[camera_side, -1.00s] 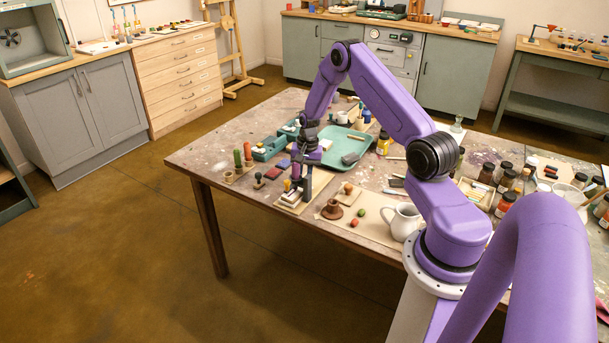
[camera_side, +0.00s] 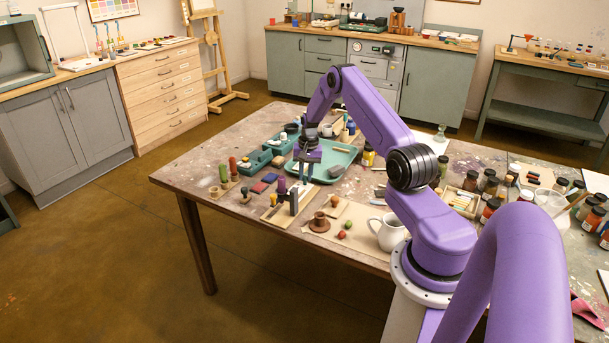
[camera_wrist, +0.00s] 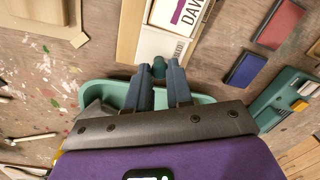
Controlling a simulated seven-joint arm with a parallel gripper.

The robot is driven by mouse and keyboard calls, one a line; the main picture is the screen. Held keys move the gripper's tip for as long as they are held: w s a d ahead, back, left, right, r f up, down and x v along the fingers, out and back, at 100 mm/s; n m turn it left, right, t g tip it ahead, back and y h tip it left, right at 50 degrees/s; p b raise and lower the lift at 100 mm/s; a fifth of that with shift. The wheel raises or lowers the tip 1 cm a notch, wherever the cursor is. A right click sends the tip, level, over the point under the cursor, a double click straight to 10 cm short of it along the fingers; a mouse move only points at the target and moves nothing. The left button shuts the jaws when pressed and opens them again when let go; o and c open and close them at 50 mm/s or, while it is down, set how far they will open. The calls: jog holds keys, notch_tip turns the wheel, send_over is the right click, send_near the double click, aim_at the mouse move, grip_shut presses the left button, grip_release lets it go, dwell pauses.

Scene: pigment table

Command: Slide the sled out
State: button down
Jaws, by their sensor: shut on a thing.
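In the wrist view, a light wooden frame (camera_wrist: 129,32) surrounds a white panel (camera_wrist: 158,43) with dark lettering, which looks like the sled. A dark green knob (camera_wrist: 159,64) sits at its near end. My gripper (camera_wrist: 164,70) is shut on this knob, with a fingertip on each side. In the side view, my gripper (camera_side: 303,174) points down over the far end of the wooden holder (camera_side: 272,216), close to the teal tray. The fingers hide part of the sled there, and the knob is too small to make out.
The teal tray (camera_side: 340,155) lies just behind my gripper; its rim shows under the fingers in the wrist view (camera_wrist: 205,99). Blue (camera_wrist: 243,68) and red (camera_wrist: 280,23) blocks lie beside the holder.

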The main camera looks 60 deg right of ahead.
jog(key=c, duration=1)
grip_release()
jog(key=shift+d, duration=0.4)
jog(key=shift+a, duration=0.1)
jog(key=shift+r, duration=0.15)
jog(key=r, duration=1.1)
jog(key=s+r, duration=0.1)
jog(key=r, duration=0.5)
jog(key=shift+s+d+r, duration=0.1)
jog(key=shift+d, duration=0.2)
